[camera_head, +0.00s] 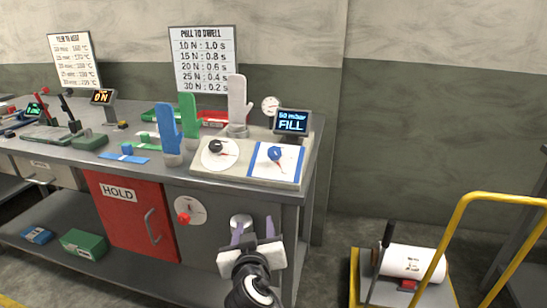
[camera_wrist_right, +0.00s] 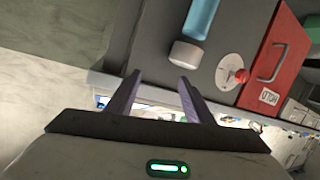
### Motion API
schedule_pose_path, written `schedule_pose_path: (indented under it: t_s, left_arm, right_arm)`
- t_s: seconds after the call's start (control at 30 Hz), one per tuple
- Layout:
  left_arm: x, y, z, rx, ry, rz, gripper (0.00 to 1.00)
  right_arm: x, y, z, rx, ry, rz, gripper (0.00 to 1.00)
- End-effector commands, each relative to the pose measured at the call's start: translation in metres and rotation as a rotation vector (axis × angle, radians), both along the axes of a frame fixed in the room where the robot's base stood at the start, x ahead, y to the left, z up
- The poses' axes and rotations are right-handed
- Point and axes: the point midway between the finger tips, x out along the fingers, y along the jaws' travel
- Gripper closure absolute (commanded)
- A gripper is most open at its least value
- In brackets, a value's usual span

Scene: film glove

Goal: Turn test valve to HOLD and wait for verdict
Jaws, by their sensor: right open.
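The test station (camera_head: 248,172) stands at the right end of the bench. It carries a black knob (camera_head: 217,147) on a round white dial and a blue knob (camera_head: 275,154) on a blue-edged white plate. I cannot read their markings, so I cannot tell which is the test valve. The station's display (camera_head: 291,122) reads "50 mbar FILL". My right gripper (camera_head: 255,226) is open and empty, below the bench edge in front of the cabinet. Its two spread fingers also show in the wrist view (camera_wrist_right: 156,92). My left gripper is out of view.
Blue (camera_head: 168,128), green (camera_head: 188,118) and pale glove forms (camera_head: 237,100) stand beside the station. A red HOLD door (camera_head: 132,215) and a red knob (camera_head: 184,218) are on the cabinet front. A yellow cart (camera_head: 447,240) with a white roll stands at right.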

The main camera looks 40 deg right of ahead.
Motion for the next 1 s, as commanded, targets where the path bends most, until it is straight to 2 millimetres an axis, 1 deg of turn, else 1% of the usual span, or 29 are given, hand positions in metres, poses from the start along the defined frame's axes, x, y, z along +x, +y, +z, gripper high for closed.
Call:
schedule_pose_path:
  t_s: [0.03,0.1,0.2,0.3,0.37,0.47,0.6,0.8,1.0]
  left_arm:
    - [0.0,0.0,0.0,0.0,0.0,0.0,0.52]
    - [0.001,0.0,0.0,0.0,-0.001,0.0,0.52]
    - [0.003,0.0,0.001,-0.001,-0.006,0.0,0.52]
    - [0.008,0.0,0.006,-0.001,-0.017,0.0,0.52]
    - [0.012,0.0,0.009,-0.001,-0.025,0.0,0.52]
    - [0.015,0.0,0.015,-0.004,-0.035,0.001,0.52]
    - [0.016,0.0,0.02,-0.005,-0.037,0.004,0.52]
    - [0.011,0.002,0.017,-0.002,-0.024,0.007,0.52]
    - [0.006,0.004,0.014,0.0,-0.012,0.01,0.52]
  right_arm:
    - [0.011,-0.01,0.04,-0.008,-0.086,-0.074,0.52]
    - [0.014,-0.022,0.08,-0.015,-0.179,-0.16,0.52]
    - [0.014,-0.033,0.117,-0.018,-0.272,-0.242,0.52]
    - [0.014,-0.04,0.134,-0.022,-0.315,-0.279,0.52]
    - [0.017,-0.044,0.137,-0.024,-0.321,-0.286,0.52]
    - [0.026,-0.055,0.138,-0.025,-0.322,-0.286,0.52]
    - [0.044,-0.075,0.138,-0.027,-0.32,-0.285,0.52]
    - [0.067,-0.1,0.137,-0.026,-0.318,-0.283,0.52]
    - [0.079,-0.113,0.136,-0.024,-0.319,-0.281,0.52]
